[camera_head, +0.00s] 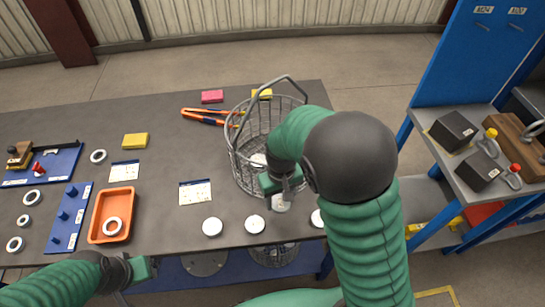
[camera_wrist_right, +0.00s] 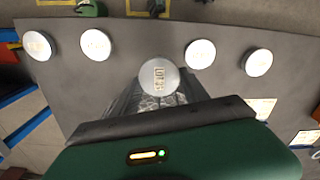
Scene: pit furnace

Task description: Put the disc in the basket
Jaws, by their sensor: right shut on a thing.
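The wire basket (camera_head: 238,160) with a raised handle stands on the dark table. A white disc (camera_head: 258,159) shows inside it. My right gripper (camera_head: 280,190) is at the basket's front right side, shut on a white disc (camera_head: 281,204). That held disc shows face-on in the wrist view (camera_wrist_right: 158,77), at the fingertips. Other white discs lie along the table's front edge: one disc at left (camera_head: 212,227), one in the middle (camera_head: 255,225) and one at right (camera_head: 318,218), partly hidden by my arm. My left gripper (camera_head: 148,268) is low at the left; its opening is unclear.
An orange tray (camera_head: 91,232) holding a ring stands at left, beside a blue peg board (camera_head: 57,238). Orange-handled pliers (camera_head: 205,117) lie behind the basket's left side. A blue shelf rack (camera_head: 470,168) with dark blocks stands at right.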

